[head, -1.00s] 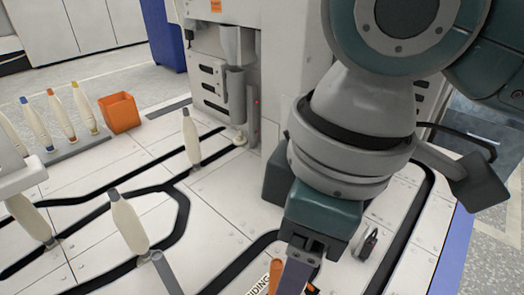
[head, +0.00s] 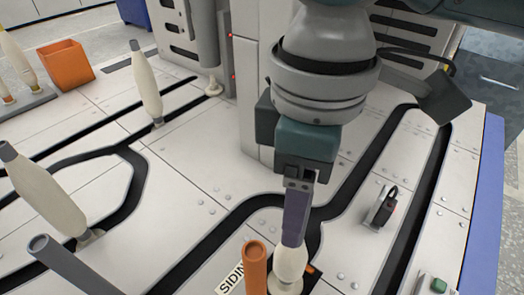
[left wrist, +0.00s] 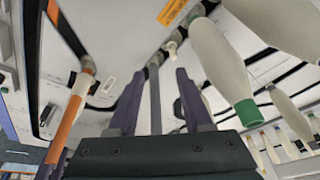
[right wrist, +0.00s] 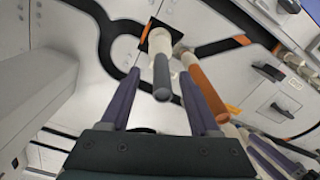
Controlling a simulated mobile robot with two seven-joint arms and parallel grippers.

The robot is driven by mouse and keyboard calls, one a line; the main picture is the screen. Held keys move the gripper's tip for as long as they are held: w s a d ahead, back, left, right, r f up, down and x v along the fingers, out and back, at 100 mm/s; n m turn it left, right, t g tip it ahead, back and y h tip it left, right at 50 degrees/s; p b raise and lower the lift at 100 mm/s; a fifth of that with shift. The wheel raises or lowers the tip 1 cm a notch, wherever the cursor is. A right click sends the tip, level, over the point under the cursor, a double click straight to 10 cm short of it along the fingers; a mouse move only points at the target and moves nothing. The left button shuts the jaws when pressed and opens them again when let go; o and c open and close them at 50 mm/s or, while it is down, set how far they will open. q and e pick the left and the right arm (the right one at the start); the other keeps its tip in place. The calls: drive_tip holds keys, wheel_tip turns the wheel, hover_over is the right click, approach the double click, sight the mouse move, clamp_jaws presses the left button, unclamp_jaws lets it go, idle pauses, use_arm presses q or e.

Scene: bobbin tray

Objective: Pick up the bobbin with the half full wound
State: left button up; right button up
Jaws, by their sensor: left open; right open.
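My right gripper (head: 295,235) points down at a bobbin with cream yarn on its lower part (head: 290,262), near the front of the table. In the right wrist view this bobbin (right wrist: 162,78) shows its bare grey upper tube between the open fingers (right wrist: 158,92); I cannot tell if they touch it. The purple fingers hide its upper part in the head view. My left gripper (left wrist: 160,80) is open in the left wrist view, with a thin grey tube (left wrist: 155,100) showing between its fingers. The left gripper is outside the head view.
An orange tube (head: 255,268) stands close beside the right gripper. A bare grey tube (head: 70,265) and fuller cream bobbins (head: 48,198) (head: 147,85) stand to the left. An orange bin (head: 67,65) is at the back left. A small dark device (head: 382,208) lies to the right.

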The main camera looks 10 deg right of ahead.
drive_tip(key=b, duration=0.3)
hover_over(289, 264)
drive_tip(key=w, duration=0.2)
drive_tip(key=f, duration=0.2)
drive_tip(key=d+f, duration=0.1)
drive_tip(key=f, duration=0.1)
drive_tip(key=shift+s, duration=0.1)
drive_tip(key=shift+r, duration=0.1)
drive_tip(key=shift+c, duration=0.3)
clamp_jaws()
